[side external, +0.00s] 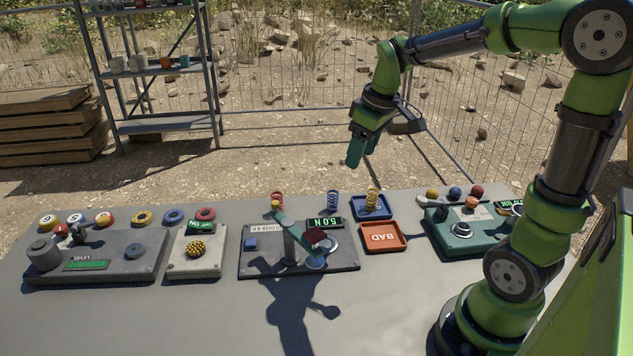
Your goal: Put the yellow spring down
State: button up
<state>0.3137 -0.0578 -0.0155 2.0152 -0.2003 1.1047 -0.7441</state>
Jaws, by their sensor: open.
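The yellow spring (372,198) stands upright at the blue tray (385,212), and looks to be in it. My gripper (355,160) is open and empty, pointing down, in the air above and a little left of the yellow spring in the picture. It is well apart from the spring. The gap between its fingers is hard to see from this side. A blue spring (333,201) stands just left of the tray.
An orange tray marked BAD (384,238) lies in front of the blue tray. A grey test stand (258,262) with a lever and display is to the left. A green device (465,238) with several coloured balls is at the right. The front table (180,325) is clear.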

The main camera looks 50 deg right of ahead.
jog(key=s+a+r+m+t+y, duration=0.2)
jog(key=s+a+r+m+t, duration=0.1)
jog(key=s+a, duration=0.7)
jog(key=a+m+t, duration=0.1)
jog(key=a, duration=0.2)
jog(key=shift+s+a+m, duration=0.15)
jog(key=shift+s+m, duration=0.15)
jog(key=shift+m, duration=0.1)
jog(key=shift+r, duration=0.15)
